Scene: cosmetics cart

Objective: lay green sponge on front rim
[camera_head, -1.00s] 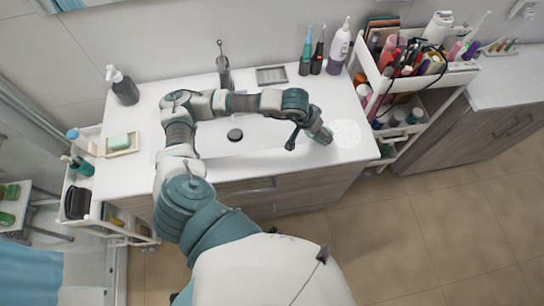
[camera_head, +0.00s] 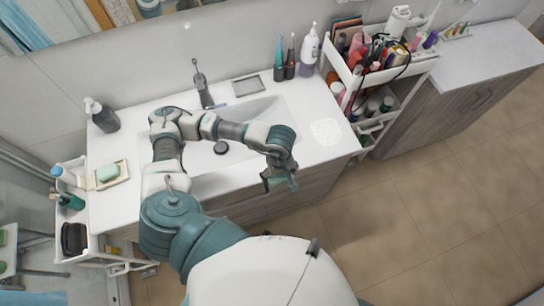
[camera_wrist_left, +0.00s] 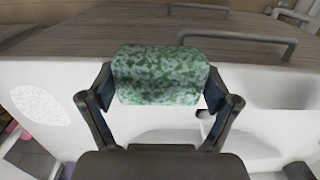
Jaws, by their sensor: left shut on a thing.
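The green mottled sponge (camera_wrist_left: 160,76) is pinched between the two fingers of my left gripper (camera_wrist_left: 158,92) in the left wrist view. In the head view my left gripper (camera_head: 281,180) hangs at the front edge of the white sink counter, right of the middle. The front rim (camera_head: 228,184) is the pale strip between the basin and the cabinet front. In the wrist view the sponge overlaps the line where white counter meets wooden cabinet. I cannot tell whether it touches the rim. My right gripper is out of view.
A pale textured oval patch (camera_head: 326,132) lies on the counter's right end. A soap dish (camera_head: 108,177) and dark pump bottle (camera_head: 102,117) stand left. Toothbrushes and a bottle (camera_head: 308,48) stand at the back. A filled cart (camera_head: 372,85) is at right.

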